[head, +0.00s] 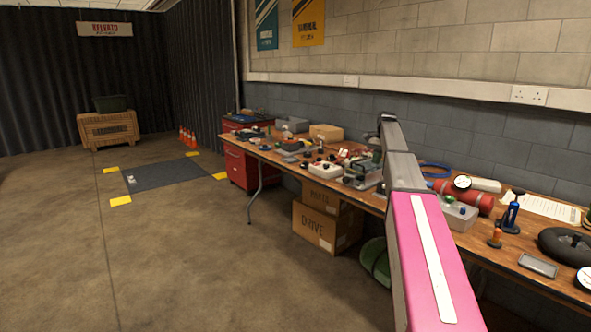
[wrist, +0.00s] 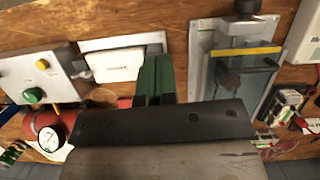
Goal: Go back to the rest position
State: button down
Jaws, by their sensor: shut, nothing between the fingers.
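My arm reaches out over the workbench (head: 480,240) in the head view, and the gripper itself is hidden behind its links there. In the wrist view my gripper (wrist: 154,80) shows as green fingers, closed together, with nothing held. A pale block (wrist: 115,64) in a grey frame lies just left of the fingertips. I cannot tell whether the fingers touch it.
A box with a green button (wrist: 33,96) and a red cylinder with a gauge (wrist: 50,134) are left of the gripper. A grey fixture (wrist: 235,68) stands right.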

jog(key=s+a+f+n, duration=0.1)
jog(key=s+a+f, duration=0.3)
jog(key=s+f, duration=0.35)
jog(key=s+a+f+n+t+h, duration=0.1)
jog(key=s+a+f+n, duration=0.15)
jog(key=s+f, duration=0.45)
jog(key=s+a+f+n, duration=0.1)
jog(key=s+a+f, duration=0.35)
jog(key=f, duration=0.35)
jog(key=s+a+f+n, duration=0.1)
jog(key=s+a+f, duration=0.1)
jog(key=s+f, duration=0.2)
jog(key=s+a+f+n+h, duration=0.1)
jog(key=s+a+f+n, duration=0.1)
jog(key=s, duration=0.8)
jog(key=s+a+f+n+t, duration=0.1)
jog(key=s+f+n, duration=0.1)
jog(key=s+f, duration=0.3)
jog(key=s, duration=0.3)
jog(key=shift+a+f+h, duration=0.3)
jog(key=shift+a+f, duration=0.05)
jog(key=shift+a, duration=0.05)
